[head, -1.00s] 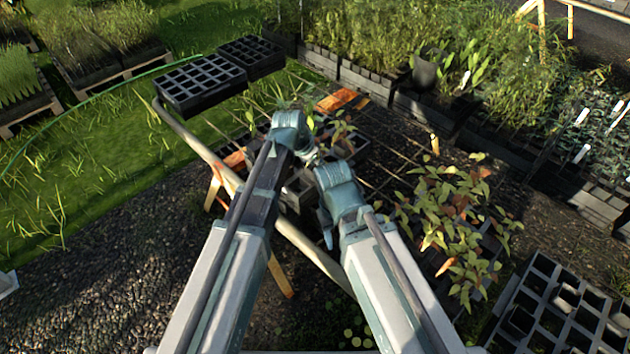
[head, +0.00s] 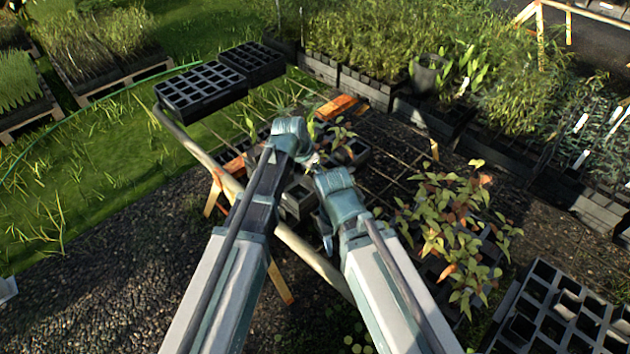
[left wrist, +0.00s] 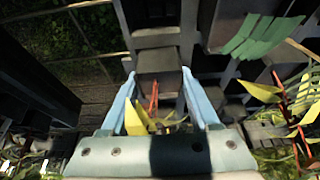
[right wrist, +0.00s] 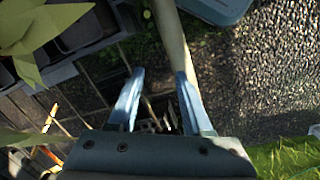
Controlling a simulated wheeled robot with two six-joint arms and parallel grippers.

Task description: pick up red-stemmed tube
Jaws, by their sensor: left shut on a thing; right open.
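My left gripper shows in the left wrist view (left wrist: 165,88). It is shut on a dark square tube (left wrist: 158,62) holding a seedling with a red stem (left wrist: 154,98) and yellow-green leaves (left wrist: 136,120). In the head view the left wrist (head: 290,135) hides most of this grip. My right gripper (head: 325,232) points down, close to the right of the left one. Its fingers are apart and empty in the right wrist view (right wrist: 160,100), over the bench's pale rail and open mesh.
Dark tubes with red-stemmed seedlings (head: 455,225) stand right of my arms. Black cell trays (head: 200,92) sit at the bench's far left corner. A black crate (head: 535,290) is at lower right. The bench's pale rail (head: 315,258) runs beneath my arms. Bare mesh lies behind the grippers.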

